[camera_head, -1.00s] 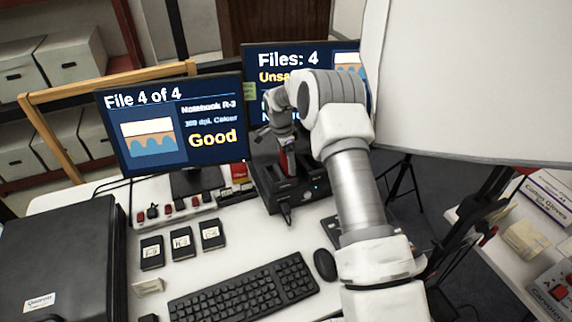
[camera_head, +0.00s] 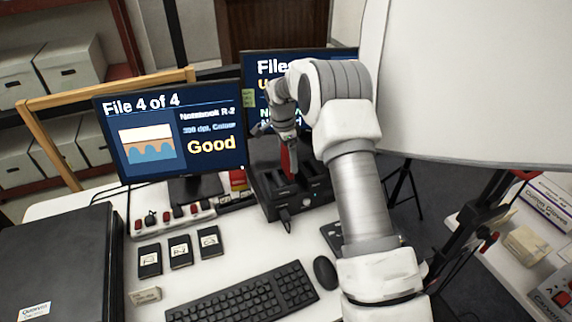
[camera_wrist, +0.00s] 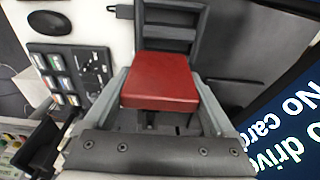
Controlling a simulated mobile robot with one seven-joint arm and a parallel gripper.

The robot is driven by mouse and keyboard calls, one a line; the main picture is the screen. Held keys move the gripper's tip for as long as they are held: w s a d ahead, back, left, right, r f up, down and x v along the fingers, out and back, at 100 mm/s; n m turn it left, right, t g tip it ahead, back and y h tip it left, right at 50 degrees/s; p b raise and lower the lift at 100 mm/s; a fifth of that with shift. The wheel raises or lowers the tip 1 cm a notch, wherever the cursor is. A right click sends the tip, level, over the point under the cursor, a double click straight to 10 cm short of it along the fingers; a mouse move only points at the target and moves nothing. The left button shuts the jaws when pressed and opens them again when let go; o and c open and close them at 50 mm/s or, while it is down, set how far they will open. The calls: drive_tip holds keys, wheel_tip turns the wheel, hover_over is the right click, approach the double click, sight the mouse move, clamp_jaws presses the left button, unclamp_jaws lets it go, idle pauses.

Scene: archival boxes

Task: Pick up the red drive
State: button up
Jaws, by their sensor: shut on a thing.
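The red drive (camera_head: 289,158) is a small red block held upright at the black dock (camera_head: 268,206), beside the right monitor. My gripper (camera_head: 287,147) is shut on it from above. In the wrist view the red drive (camera_wrist: 162,84) sits between the two grey fingers of my gripper (camera_wrist: 160,98). The slotted black dock (camera_wrist: 172,38) shows just beyond the drive. The drive's lower end is hard to see, so I cannot tell whether it is fully clear of the slot.
The left monitor (camera_head: 170,138) and right monitor (camera_head: 262,92) stand close behind the dock. Three black labelled drives (camera_head: 180,254), a keyboard (camera_head: 243,298) and a mouse (camera_head: 325,272) are in front. A power strip (camera_head: 172,220) lies left. A large white panel (camera_head: 480,80) fills the right.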

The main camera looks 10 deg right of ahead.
drive_tip(key=s+d+r+b, duration=0.1)
drive_tip(key=s+d+r, duration=0.5)
drive_tip(key=s, duration=0.2)
drive_tip(key=w+d+p, duration=0.2)
drive_tip(key=w+p, duration=0.4)
drive_tip(key=w, duration=0.4)
drive_tip(key=shift+w+p, duration=0.35)
drive_tip(key=shift+w, duration=0.05)
drive_tip(key=shift+d, duration=0.1)
drive_tip(key=shift+f+b, duration=2.55)
drive_tip(key=shift+f, duration=1.75)
drive_tip(key=shift+f+b, duration=0.65)
drive_tip(key=shift+f, duration=0.35)
